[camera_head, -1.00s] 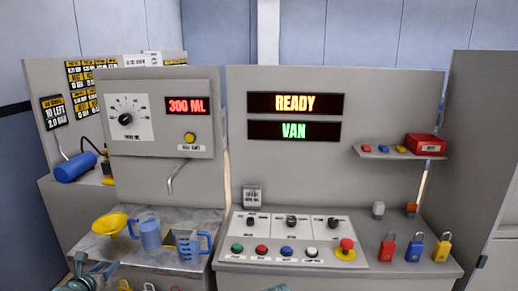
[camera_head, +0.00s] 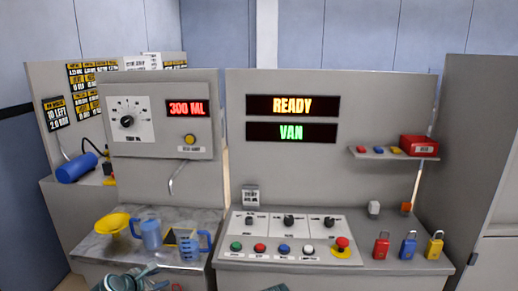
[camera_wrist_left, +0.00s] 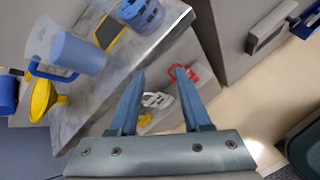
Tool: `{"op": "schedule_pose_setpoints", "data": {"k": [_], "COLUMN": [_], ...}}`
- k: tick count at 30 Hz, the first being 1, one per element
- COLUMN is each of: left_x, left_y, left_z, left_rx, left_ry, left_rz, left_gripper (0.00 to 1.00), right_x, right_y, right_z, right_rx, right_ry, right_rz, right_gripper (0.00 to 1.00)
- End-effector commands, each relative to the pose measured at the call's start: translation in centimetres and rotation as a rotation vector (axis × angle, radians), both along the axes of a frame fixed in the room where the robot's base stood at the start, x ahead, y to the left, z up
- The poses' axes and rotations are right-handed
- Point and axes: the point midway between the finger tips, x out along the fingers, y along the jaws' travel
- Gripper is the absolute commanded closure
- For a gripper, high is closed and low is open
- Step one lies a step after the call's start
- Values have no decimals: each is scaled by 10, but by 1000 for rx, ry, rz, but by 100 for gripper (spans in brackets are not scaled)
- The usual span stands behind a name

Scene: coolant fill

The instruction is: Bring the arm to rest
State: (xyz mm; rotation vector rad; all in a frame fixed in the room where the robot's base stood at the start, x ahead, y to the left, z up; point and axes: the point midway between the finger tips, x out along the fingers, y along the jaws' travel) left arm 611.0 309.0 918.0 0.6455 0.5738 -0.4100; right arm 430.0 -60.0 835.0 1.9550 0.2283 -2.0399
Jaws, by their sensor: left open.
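My left gripper (camera_head: 130,281) shows at the bottom edge of the head view, in front of the left counter and partly cut off. In the left wrist view its two fingers (camera_wrist_left: 158,88) are apart with nothing held between them. The fingers are clear of the counter (camera_wrist_left: 95,105), whose edge runs beside them. My right gripper cannot be made out; only a small teal edge shows at the bottom of the head view.
A yellow funnel (camera_head: 112,224), a jug with blue content (camera_head: 151,235) and a blue-handled measuring jug (camera_head: 188,245) stand on the left counter. The button panel (camera_head: 290,225) and several padlocks (camera_head: 409,245) are to the right. Red and white items (camera_wrist_left: 157,100) lie beyond my fingers.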

Motion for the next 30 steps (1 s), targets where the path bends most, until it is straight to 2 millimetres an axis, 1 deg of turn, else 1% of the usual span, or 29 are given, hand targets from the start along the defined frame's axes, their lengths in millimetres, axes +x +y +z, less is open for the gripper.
{"op": "schedule_pose_setpoints", "data": {"k": [1,2,3,5,6,8,9,11,12,13,15,18,21,25,30], "left_x": [-3,-5,-10,-21,-31,-48,-60,-79,-92,-102,-123,-149,-166,-179,-182], "left_y": [-26,-40,-61,-94,-117,-146,-164,-187,-199,-208,-223,-237,-244,-248,-248], "left_z": [-3,-6,-11,-18,-24,-31,-35,-39,-41,-43,-44,-43,-40,-37,-37], "left_rx": [77,132,210,343,438,575,662,784,859,910,1016,1124,1189,1226,1236], "left_ry": [25,41,62,92,112,134,145,158,161,164,168,167,167,164,164], "left_rz": [-113,-186,-297,-494,-639,-863,-1014,-1241,-1389,-1497,-1738,-2030,-2246,-2407,-2460], "left_gripper": [52,52,52,52,52,52,52,52,52,52,52,52,52,52,52], "right_x": [0,0,0,0,0,0,0,0,0,0,0,0,0,0,0], "right_y": [0,0,0,0,0,0,0,0,0,0,0,0,0,0,0], "right_z": [5,7,9,14,17,22,25,29,31,33,37,42,45,47,47], "right_rx": [0,0,0,0,0,0,0,0,0,0,0,0,0,0,0], "right_ry": [0,0,0,0,0,0,0,0,0,0,0,0,0,0,0], "right_rz": [0,0,0,0,0,0,0,0,0,0,0,0,0,0,0], "right_gripper": [53,53,53,53,53,53,53,53,53,53,53,53,53,53,53]}}
